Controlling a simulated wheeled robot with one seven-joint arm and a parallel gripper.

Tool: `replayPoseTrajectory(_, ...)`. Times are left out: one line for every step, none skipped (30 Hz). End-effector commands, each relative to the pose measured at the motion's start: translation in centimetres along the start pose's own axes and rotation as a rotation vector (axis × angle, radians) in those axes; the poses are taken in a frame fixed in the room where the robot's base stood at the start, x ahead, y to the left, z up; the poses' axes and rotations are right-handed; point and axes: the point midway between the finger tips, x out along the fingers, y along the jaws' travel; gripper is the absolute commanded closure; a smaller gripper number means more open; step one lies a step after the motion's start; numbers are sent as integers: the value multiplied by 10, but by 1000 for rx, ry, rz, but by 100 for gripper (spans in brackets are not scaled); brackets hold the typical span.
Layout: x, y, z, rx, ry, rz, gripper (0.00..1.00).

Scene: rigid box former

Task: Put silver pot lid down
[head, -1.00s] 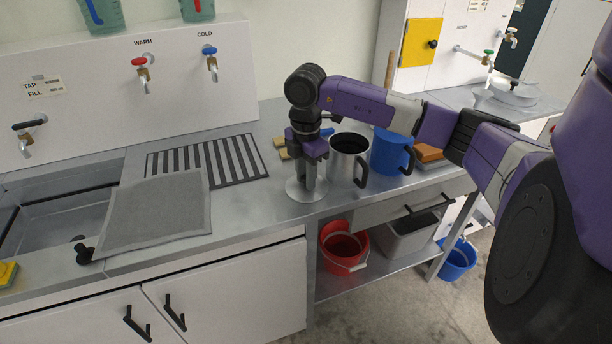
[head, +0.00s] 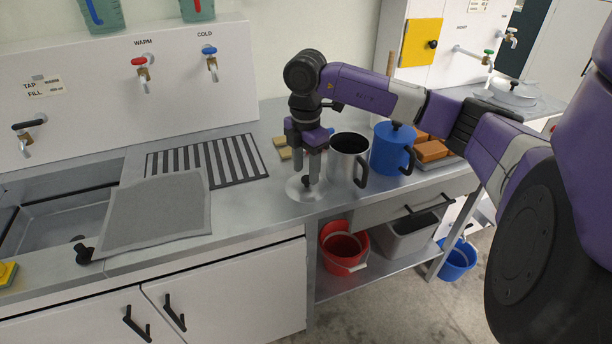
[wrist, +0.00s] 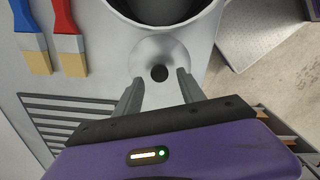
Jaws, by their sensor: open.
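The silver pot lid (head: 294,190) lies flat on the steel counter, to the left of the silver pot (head: 347,146). My gripper (head: 307,180) points down just above the lid, its fingers open. In the wrist view the lid (wrist: 143,53) shows its dark knob (wrist: 159,73) a little ahead of and between the two spread fingers of my gripper (wrist: 158,88), which appear clear of it. The silver pot stands upright and uncovered, with its dark handle to the right; its rim (wrist: 203,33) shows at the top of the wrist view.
A blue pot (head: 391,152) with a lid stands right of the silver pot. Brushes with blue (wrist: 25,17) and red (wrist: 64,17) handles lie nearby. A striped drain area (head: 205,160) and a grey cloth (head: 155,215) lie to the left. The counter's front edge is close to the lid.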

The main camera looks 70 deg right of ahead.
Motion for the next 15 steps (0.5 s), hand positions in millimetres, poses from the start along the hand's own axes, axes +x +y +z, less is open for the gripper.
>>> replayPoseTrajectory(-11,1,1,-1,-4,4,53)
replayPoseTrajectory(-17,1,1,0,-4,3,53)
replayPoseTrajectory(-26,1,1,0,-4,4,53)
replayPoseTrajectory(-33,1,1,0,-4,3,53)
replayPoseTrajectory(-38,1,0,0,-3,3,53)
replayPoseTrajectory(-47,1,1,0,-4,3,53)
replayPoseTrajectory(-53,1,1,0,-3,2,53)
replayPoseTrajectory(-58,1,1,0,-4,2,53)
replayPoseTrajectory(-65,1,1,0,-3,2,53)
replayPoseTrajectory(-69,1,0,1,-3,2,53)
replayPoseTrajectory(-74,1,0,1,-3,3,53)
replayPoseTrajectory(-78,1,1,2,-2,2,53)
replayPoseTrajectory(-82,1,1,2,-2,1,53)
replayPoseTrajectory(-84,0,1,2,-2,1,53)
replayPoseTrajectory(-87,0,1,2,-2,0,53)
